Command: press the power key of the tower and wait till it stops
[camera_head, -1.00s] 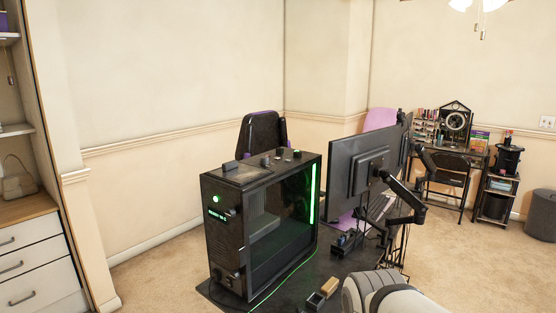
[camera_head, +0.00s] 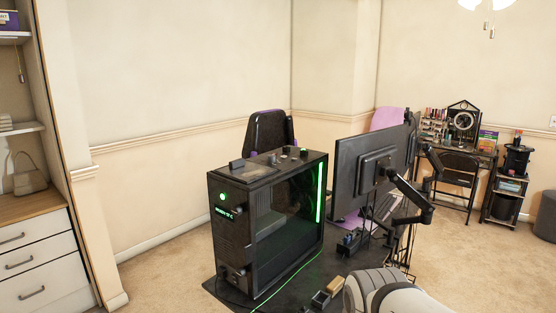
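The black computer tower (camera_head: 232,240) stands upright on the dark desk, left of the monitors, with a glass side panel and a lit green strip inside. A round green-lit key (camera_head: 223,197) shows near the top of its narrow face. A small green display (camera_head: 224,213) is lit just below it; its text is too small to read. A light grey link of my arm shows at the bottom edge, right of the tower. My gripper is not in view.
The monitor (camera_head: 350,180) on a black arm stands right of the tower. Small boxes (camera_head: 328,291) and a green cable lie on the desk (camera_head: 290,297). A chair (camera_head: 268,132) is behind the tower. A white drawer unit (camera_head: 35,262) stands at left, with open carpet (camera_head: 160,277) between.

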